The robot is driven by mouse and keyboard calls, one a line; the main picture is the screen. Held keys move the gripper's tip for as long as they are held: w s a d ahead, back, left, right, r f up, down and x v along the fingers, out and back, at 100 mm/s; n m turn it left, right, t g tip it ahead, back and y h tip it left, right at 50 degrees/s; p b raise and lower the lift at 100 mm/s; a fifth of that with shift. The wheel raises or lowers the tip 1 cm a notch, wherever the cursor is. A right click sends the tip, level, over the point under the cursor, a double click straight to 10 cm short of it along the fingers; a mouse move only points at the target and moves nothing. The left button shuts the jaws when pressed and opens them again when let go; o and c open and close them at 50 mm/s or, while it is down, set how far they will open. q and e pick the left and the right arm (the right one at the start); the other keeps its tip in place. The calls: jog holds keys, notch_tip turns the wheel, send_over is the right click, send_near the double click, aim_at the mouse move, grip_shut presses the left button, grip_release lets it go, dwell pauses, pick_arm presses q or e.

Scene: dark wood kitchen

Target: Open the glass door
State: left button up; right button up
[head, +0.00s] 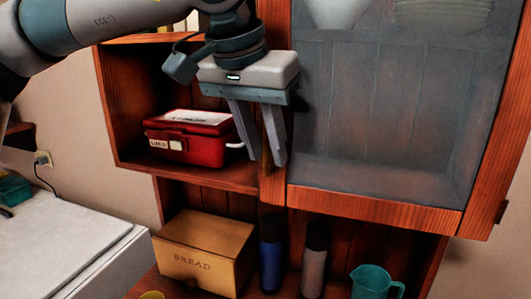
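The glass door (375,130) is a grey see-through pane in a reddish wood frame, at the upper right of the cabinet. It looks shut, and a dark hinge (501,212) shows at its lower right. My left gripper (265,158) points downward in front of the door's left edge, beside the open shelf. Its two fingers are apart, with wood showing between them and nothing seen held. I cannot tell whether they touch the door. No door handle is visible; the gripper may hide it. My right gripper is not in view.
A red lunch box (190,140) sits on the open shelf left of the gripper. Below are a bread box (205,252), a blue bottle (270,262), a grey bottle (314,268) and a teal jug (372,281). A white counter (60,240) stands at lower left.

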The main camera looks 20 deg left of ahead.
pick_arm(q)
jog(key=shift+f, duration=0.15)
grip_shut()
dwell(1.5)
